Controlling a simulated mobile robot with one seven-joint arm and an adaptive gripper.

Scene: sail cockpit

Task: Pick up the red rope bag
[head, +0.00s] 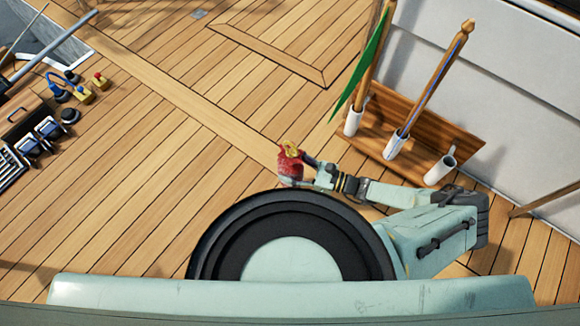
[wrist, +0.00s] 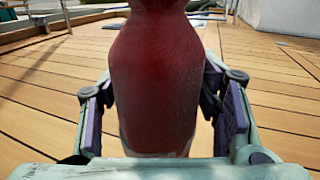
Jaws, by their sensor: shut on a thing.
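The red rope bag (head: 290,164) is in my gripper (head: 300,168), just beyond the black round part of my body in the head view. A yellowish bit shows at its top. In the wrist view the red bag (wrist: 155,80) fills the middle, upright, with its top cut off by the frame edge. The fingers of my gripper (wrist: 158,112) stand on both sides of the bag and are shut on it. The bag's underside is hidden, so I cannot tell whether it touches the deck.
A wooden rack (head: 410,130) with white holders, poles and a green flag (head: 362,65) stands at the right, by the white wall (head: 480,95). Winch handles and blocks (head: 80,88) lie at the far left. The plank deck (head: 180,130) between is clear.

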